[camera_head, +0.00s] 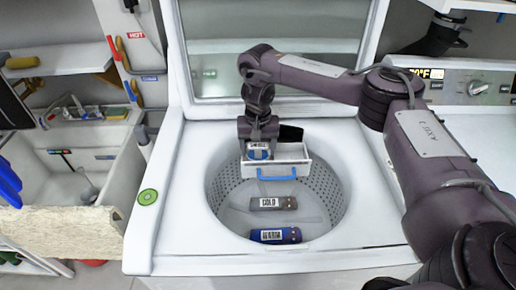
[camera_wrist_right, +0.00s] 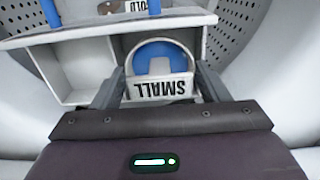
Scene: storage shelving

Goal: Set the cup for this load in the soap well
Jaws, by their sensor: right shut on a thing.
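My right gripper (camera_head: 258,138) reaches down over the open washer and is shut on a small white cup (camera_head: 258,152) with blue on it. In the right wrist view the cup (camera_wrist_right: 162,88) sits between the two fingers, and its label reads SMALL upside down. The soap well is a white box (camera_head: 290,172) with a blue handle, set above the drum. In the wrist view the well (camera_wrist_right: 88,48) has an empty compartment to the left of the cup. The cup is over or inside the well; I cannot tell whether it touches the floor. My left gripper is not in view.
In the drum (camera_head: 334,200) lie a grey piece marked COLD (camera_head: 273,203) and a blue piece that seems marked WARM (camera_head: 275,236). The raised lid (camera_head: 275,50) stands behind. A sink (camera_head: 40,175) is at left, and a control panel (camera_head: 478,88) at right.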

